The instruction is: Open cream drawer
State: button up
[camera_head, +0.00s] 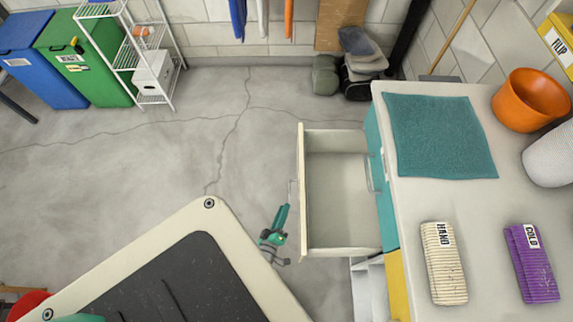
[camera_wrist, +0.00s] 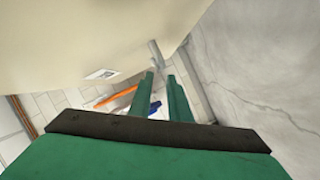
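The cream drawer (camera_head: 341,252) stands pulled well out to the left of the cabinet, and its inside looks empty. Its thin grey handle (camera_head: 291,193) is on the outer left face. My gripper (camera_head: 286,208), green, is just outside that face, close to the handle's near end. In the wrist view the cream drawer front (camera_wrist: 70,40) fills the upper left. My two green fingers (camera_wrist: 160,75) are apart there, with background visible between them. A grey bar, likely the handle (camera_wrist: 156,52), shows just beyond the tips. I cannot tell whether they touch it.
The cabinet has a light top (camera_head: 440,205) with a teal cloth (camera_head: 440,135), a cream cloth (camera_head: 443,263), a purple cloth (camera_head: 531,263) and an orange pot (camera_head: 526,100). Blue (camera_head: 35,60) and green (camera_head: 85,65) bins stand at the back left.

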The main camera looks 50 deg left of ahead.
jog(key=shift+v, duration=1.35)
